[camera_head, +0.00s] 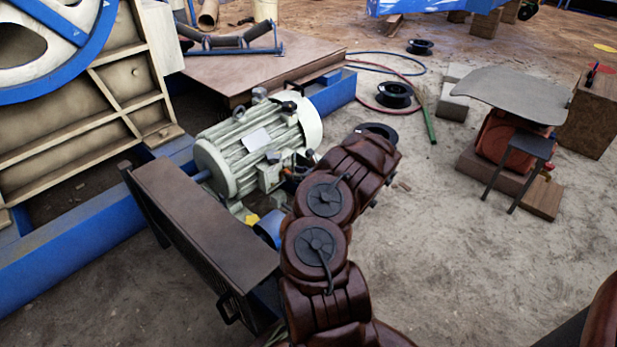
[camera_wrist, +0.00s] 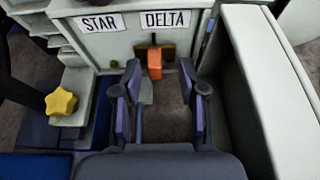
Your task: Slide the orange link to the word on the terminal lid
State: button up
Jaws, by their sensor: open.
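The orange link (camera_wrist: 154,63) stands upright at a dark slot in a pale panel in the wrist view, below the left part of the DELTA label (camera_wrist: 168,19). The STAR label (camera_wrist: 101,23) is to the left. My gripper (camera_wrist: 160,72) is open, with one finger to each side of the link's lower end and nothing clearly held. I cannot tell whether either finger touches the link. In the head view my arm hides the gripper and the link. No terminal lid with a readable word is identifiable in either view.
A yellow star-shaped knob (camera_wrist: 61,101) is at left in the wrist view. A pale wall (camera_wrist: 268,75) rises close on the right. In the head view, the pale motor (camera_head: 250,148) stands behind a brown guard (camera_head: 205,222), beside my arm.

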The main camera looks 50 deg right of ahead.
jog(key=v, duration=1)
jog(key=shift+w+a, duration=0.1)
dwell(0.3)
